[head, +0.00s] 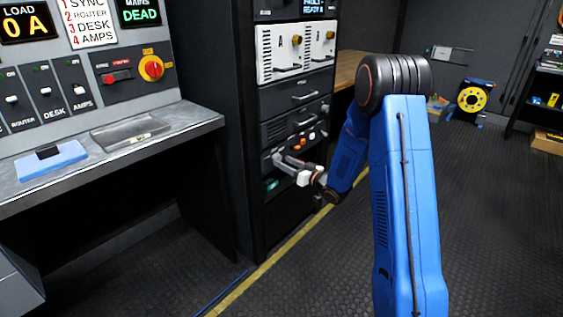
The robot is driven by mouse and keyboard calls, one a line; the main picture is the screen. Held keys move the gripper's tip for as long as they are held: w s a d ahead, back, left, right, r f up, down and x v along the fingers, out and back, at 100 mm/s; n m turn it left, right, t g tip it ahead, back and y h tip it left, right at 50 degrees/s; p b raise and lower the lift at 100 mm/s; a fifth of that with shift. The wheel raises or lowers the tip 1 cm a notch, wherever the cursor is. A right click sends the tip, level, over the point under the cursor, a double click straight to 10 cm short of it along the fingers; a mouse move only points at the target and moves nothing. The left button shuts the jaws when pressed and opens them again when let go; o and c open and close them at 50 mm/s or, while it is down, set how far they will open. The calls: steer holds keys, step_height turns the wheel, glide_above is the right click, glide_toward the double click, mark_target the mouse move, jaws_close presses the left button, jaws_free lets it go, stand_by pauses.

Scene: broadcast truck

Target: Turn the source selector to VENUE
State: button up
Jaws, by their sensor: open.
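A grey panel (128,91) on the console at left carries a red-handled switch (117,77) with small labels above it. My gripper (283,160) is open, low in front of the equipment rack, well right of and below that panel. Its fingers point left toward a lower rack unit with small orange and white buttons (304,138). I cannot tell whether they touch it.
The rack (268,208) stands right of the console. A desk ledge (203,118) holds a blue clipboard-like item (52,160) and a clear-lidded tray (130,132). Toggle switches labelled ROUTER, DESK and AMPS (78,89) line the console. The dark floor (480,210) at right is clear.

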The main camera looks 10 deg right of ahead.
steer(key=shift+x, duration=1.35)
steer(key=c, duration=1.1)
steer(key=shift+o, duration=0.2)
steer(key=shift+n, duration=0.3)
steer(key=n, duration=0.5)
steer(key=shift+f+n, duration=0.1)
steer(key=shift+n, duration=0.2)
steer(key=n, duration=0.5)
steer(key=shift+n+y, duration=0.4)
